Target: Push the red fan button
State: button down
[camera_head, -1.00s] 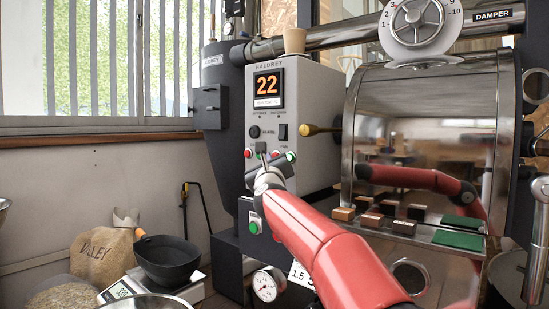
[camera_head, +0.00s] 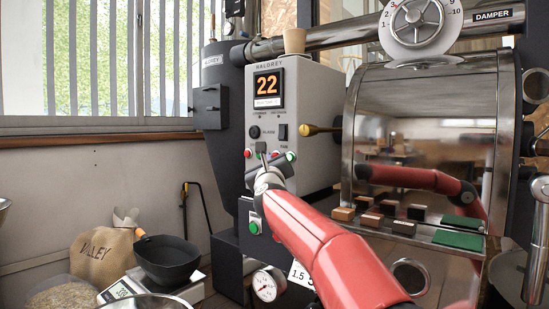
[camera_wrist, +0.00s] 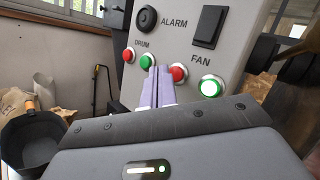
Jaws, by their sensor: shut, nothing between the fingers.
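In the head view my gripper (camera_head: 262,149) points at the button row, and the red fan button is mostly hidden.
The red drum button (camera_wrist: 129,54) is at the left end of the row. An alarm knob (camera_wrist: 147,18) and a black switch (camera_wrist: 210,26) sit above. The shiny drum (camera_head: 420,130) stands right of the panel. A scale with a black scoop (camera_head: 168,259) stands lower left.

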dwell(0.4)
jog(key=shift+w+d, duration=0.25)
jog(key=shift+w, duration=0.1)
jog(key=shift+w+d, duration=0.3)
dwell(0.7)
jog(key=shift+s+a, duration=0.1)
jog(key=shift+a, duration=0.05)
jog(key=shift+s+a+b, duration=0.3)
jog(key=shift+s+a, duration=0.1)
jog(key=shift+s, duration=0.15)
jog(key=shift+s, duration=0.1)
jog(key=s+a, duration=0.3)
jog(key=shift+s+b, duration=0.35)
jog(key=shift+b, duration=0.05)
dwell(0.3)
jog(key=shift+s, duration=0.1)
dwell(0.4)
